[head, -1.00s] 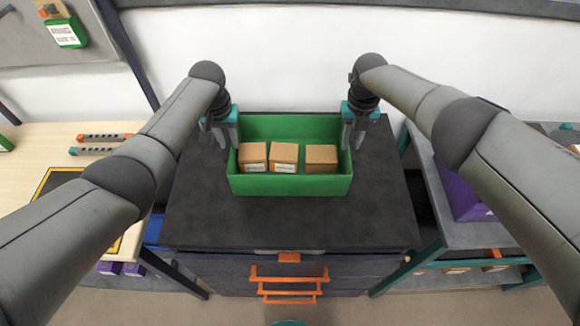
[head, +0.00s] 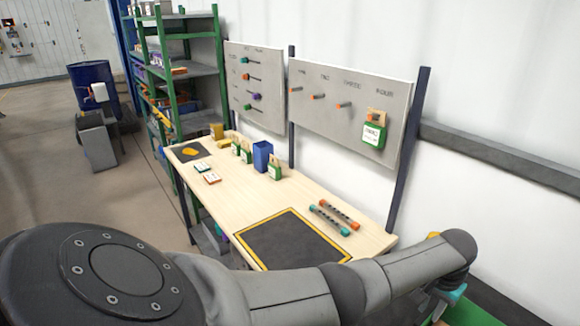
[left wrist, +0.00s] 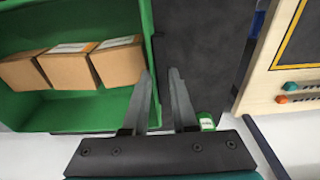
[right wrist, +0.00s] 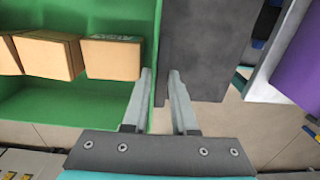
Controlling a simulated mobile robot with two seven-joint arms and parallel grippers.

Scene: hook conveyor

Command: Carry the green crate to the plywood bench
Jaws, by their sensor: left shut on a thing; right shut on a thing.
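The green crate (left wrist: 85,113) holds three brown cartons (left wrist: 72,66) in the left wrist view; it also shows in the right wrist view (right wrist: 75,105). Only a corner of the crate (head: 480,312) shows in the head view, at bottom right. My left gripper (left wrist: 161,78) is shut on one end wall of the crate. My right gripper (right wrist: 160,77) is shut on the opposite end wall; it is outside the head view. The plywood bench (head: 275,205) stands left of the crate, with a yellow-edged dark mat (head: 292,242) on its near end.
On the bench lie two dark rods with coloured ends (head: 328,219), beside the mat. A blue bin (head: 262,156) and small tagged items stand farther back. Pegboards (head: 345,110) rise behind. A green shelf rack (head: 180,75) stands beyond. The mat is clear.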

